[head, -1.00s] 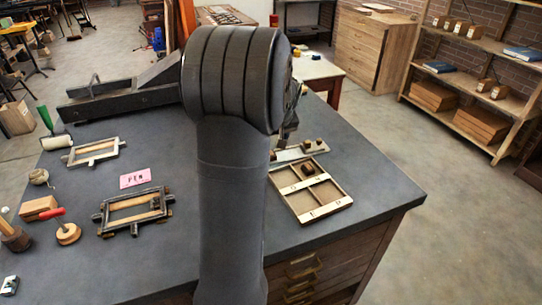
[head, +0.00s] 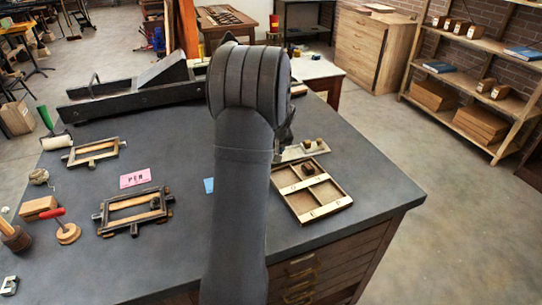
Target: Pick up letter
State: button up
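Small brown letter blocks (head: 307,144) stand on a pale metal plate (head: 290,155) behind the wooden compartment tray. Another small block (head: 308,169) sits in a back compartment of that tray (head: 325,210). A small block (head: 155,203) also lies inside the near metal frame (head: 108,222) at the left. A pink card (head: 135,179) reads what looks like "PEN". My gripper (head: 285,132) is mostly hidden behind my own arm, near the plate's left end. Only a dark sliver of it shows, so its fingers and anything in them cannot be seen.
A second frame (head: 93,152), a roller (head: 56,142), a red-handled tool (head: 67,231) and a wooden block (head: 38,207) occupy the left of the table. A long dark press (head: 125,101) stands behind. A blue card (head: 208,185) lies beside my arm. The table's right edge is bare.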

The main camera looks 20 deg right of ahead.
jog(key=shift+c, duration=0.4)
jog(key=c, duration=1)
jog(key=shift+o, duration=0.2)
jog(key=shift+r, duration=0.1)
